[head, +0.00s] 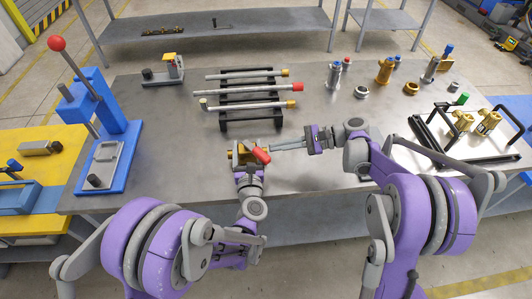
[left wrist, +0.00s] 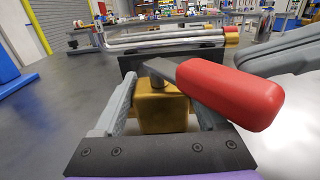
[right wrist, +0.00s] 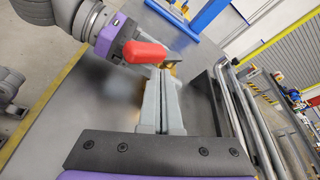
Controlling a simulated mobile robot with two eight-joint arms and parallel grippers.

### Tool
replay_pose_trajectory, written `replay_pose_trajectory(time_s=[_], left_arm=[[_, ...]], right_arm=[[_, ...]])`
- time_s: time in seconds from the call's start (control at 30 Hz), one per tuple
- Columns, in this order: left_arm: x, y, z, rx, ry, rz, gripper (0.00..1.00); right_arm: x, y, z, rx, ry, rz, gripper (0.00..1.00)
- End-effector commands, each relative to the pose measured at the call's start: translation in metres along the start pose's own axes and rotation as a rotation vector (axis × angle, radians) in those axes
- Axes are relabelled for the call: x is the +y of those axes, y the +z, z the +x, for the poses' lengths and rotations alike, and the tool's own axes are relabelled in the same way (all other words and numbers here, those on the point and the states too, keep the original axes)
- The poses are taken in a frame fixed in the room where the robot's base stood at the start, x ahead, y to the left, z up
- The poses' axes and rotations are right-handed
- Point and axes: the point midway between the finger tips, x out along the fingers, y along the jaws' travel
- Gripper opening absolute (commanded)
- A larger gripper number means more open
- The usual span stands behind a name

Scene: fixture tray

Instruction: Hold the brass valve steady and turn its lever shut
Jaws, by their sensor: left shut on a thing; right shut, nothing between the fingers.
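The brass valve (head: 235,154) stands near the table's front edge, in front of the pipe rack. My left gripper (left wrist: 160,108) is shut on its square body, one finger on each side. The lever has a red handle (head: 261,155); in the left wrist view the handle (left wrist: 232,92) points right and towards the camera, across the top of the valve. My right gripper (head: 272,147) reaches in from the right, shut and empty, its fingertips beside the handle. In the right wrist view the fingers (right wrist: 163,85) partly hide the valve; I cannot tell whether they touch the handle (right wrist: 145,52).
A black rack (head: 250,113) with several silver pipes lies just behind the valve. A blue lever press (head: 118,130) stands at the left. Several fittings (head: 384,72) stand at the back right, and a black frame with brass valves (head: 463,121) is at the right. Bare table lies left of the valve.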

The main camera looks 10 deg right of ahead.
Motion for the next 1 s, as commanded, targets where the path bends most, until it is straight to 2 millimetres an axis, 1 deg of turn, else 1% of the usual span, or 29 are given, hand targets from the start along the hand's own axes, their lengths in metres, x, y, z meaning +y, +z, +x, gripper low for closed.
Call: replay_pose_trajectory(time_s=[1.0], left_arm=[[0.0001, 0.0006, 0.0, -0.001, 0.001, 0.001, 0.0]], right_arm=[[0.0047, 0.0052, 0.0062, 0.0, 0.0, 0.0, 0.0]])
